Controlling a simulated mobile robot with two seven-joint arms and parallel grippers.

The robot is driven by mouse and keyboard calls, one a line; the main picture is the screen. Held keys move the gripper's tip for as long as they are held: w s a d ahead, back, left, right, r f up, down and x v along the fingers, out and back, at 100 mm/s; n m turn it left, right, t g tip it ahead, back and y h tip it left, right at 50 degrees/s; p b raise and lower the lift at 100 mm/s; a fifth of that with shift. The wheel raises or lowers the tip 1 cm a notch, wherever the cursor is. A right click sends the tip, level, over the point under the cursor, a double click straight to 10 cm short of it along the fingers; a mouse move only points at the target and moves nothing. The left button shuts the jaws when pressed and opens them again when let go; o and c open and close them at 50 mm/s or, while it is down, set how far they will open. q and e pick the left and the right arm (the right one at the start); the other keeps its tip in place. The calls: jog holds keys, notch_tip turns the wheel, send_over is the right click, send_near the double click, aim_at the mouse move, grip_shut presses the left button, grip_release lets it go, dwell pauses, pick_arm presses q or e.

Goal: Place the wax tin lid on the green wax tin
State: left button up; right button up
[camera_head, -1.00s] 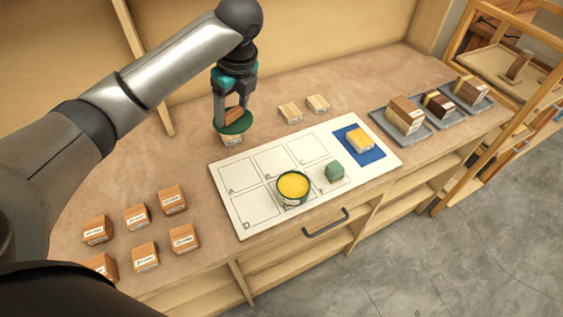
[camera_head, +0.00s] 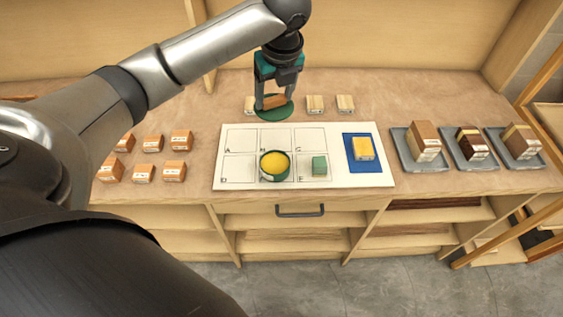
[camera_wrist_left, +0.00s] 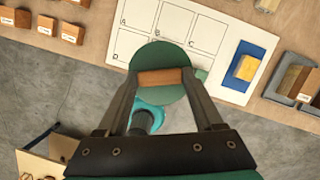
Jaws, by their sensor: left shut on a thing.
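The wax tin lid (camera_head: 274,112) is a green disc with a wooden bar handle. My left gripper (camera_head: 274,101) is shut on that handle and holds the lid above the far part of the counter, behind the white board. In the left wrist view the lid (camera_wrist_left: 158,60) sits between the fingers of the left gripper (camera_wrist_left: 160,78). The green wax tin (camera_head: 275,166) is open, with yellow wax inside, and stands on the lower middle square of the board. My right gripper is not in view.
The white lettered board (camera_head: 233,172) also bears a small green block (camera_head: 319,166) right of the tin and a yellow block (camera_head: 363,149) on a blue pad. Several orange blocks (camera_head: 143,173) stand left. Grey trays (camera_head: 407,160) with layered blocks stand right. Pale wooden blocks (camera_head: 315,104) lie behind the board.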

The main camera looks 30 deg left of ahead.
pick_arm(q)
notch_tip(320, 180, down, 16)
jog(key=shift+a+r+b, duration=0.15)
jog(key=shift+r+b, duration=0.05)
jog(key=shift+b, duration=0.25)
jog(key=shift+f, duration=2)
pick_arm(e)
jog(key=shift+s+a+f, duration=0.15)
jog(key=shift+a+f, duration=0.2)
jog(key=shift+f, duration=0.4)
pick_arm(q)
jog(key=shift+b, duration=0.3)
jog(key=shift+f, duration=0.45)
jog(key=o, duration=1.5)
jog(key=shift+c, duration=0.2)
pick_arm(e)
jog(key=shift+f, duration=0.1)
